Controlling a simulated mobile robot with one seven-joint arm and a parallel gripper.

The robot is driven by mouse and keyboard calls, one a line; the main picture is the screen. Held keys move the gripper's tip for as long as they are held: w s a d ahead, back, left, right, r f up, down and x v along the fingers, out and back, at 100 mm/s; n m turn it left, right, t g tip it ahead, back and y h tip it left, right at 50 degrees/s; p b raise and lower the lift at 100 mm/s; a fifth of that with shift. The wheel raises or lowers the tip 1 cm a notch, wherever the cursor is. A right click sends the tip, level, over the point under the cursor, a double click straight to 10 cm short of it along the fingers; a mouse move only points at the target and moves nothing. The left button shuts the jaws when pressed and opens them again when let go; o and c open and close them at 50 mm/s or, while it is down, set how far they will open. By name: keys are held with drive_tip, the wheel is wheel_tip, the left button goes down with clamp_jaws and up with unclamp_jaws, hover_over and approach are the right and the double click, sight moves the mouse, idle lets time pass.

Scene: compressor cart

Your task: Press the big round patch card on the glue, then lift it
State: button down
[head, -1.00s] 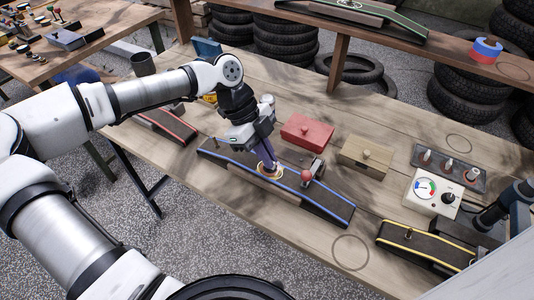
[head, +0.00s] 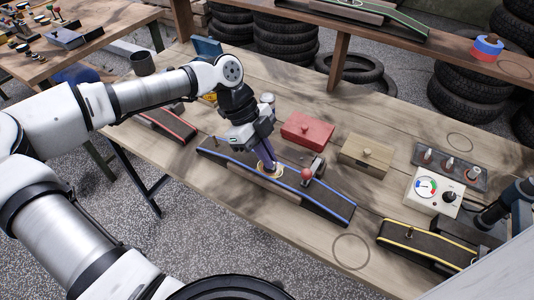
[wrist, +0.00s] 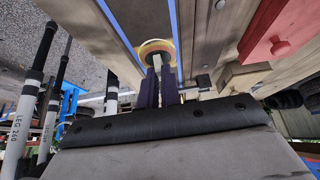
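The big round patch card (head: 271,172), pale with a yellowish rim, lies flat against the blue-edged dark strip (head: 323,204), near its middle. In the wrist view the card (wrist: 157,46) is just beyond my fingertips, with a pale stem between them. My gripper (head: 267,160) has purple fingers, seen in the wrist view (wrist: 158,84) close together around that stem. The fingers and card hide the strip's surface beneath, so I cannot see the glue.
A red box (head: 307,129) and a wooden box (head: 366,157) sit behind. A gauge box (head: 433,192) and a yellow-edged strip (head: 425,243) are at the right. The front table edge is mostly clear.

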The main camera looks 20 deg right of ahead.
idle(0.3)
drive_tip(key=shift+r+p, duration=2.6)
drive_tip(key=shift+r, duration=1.45)
